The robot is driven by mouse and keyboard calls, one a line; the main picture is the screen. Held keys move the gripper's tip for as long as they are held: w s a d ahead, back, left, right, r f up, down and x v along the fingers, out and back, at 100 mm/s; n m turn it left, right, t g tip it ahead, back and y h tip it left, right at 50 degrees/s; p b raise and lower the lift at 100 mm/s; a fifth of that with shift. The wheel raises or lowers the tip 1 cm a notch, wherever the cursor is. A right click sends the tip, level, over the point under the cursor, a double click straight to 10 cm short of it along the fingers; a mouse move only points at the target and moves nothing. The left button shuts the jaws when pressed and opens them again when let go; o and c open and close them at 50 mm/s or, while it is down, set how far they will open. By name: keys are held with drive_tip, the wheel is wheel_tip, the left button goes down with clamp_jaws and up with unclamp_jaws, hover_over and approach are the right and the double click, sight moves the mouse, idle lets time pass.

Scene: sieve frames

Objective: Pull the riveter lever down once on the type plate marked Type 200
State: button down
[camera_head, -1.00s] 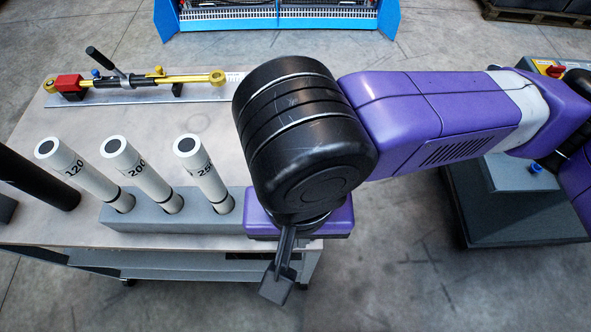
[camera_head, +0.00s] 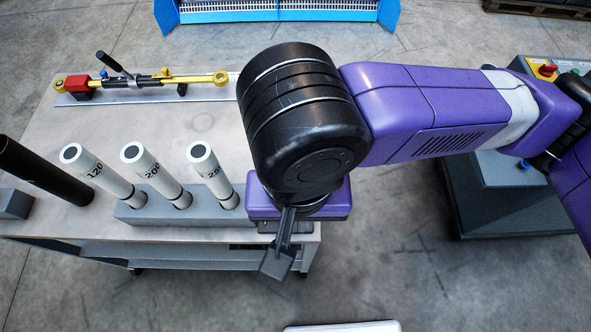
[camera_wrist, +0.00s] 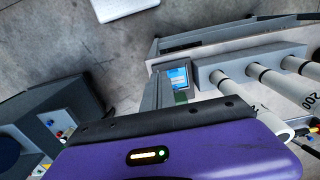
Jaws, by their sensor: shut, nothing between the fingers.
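My gripper's purple body (camera_head: 300,205) hangs over the right end of the grey workbench, below the black wrist joint. The purple body (camera_wrist: 180,155) also fills the bottom of the wrist view. No riveter lever or plate reading Type 200 can be picked out for certain. A white tube marked 200 (camera_head: 155,175) stands tilted in a grey block, between tubes marked 120 (camera_head: 97,170) and one partly read as 25 (camera_head: 212,175). A yellow and red tool with a black handle (camera_head: 110,62) lies at the bench's back.
The grey block (camera_head: 130,213) is close left of my gripper. A dark tube (camera_head: 40,170) leans at the left. A machine with a red button (camera_head: 546,70) stands right. A small blue screen (camera_wrist: 178,78) shows in the wrist view. Floor in front of the bench is mostly clear.

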drive_tip(key=shift+w+r, duration=0.15)
drive_tip(key=shift+r, duration=0.4)
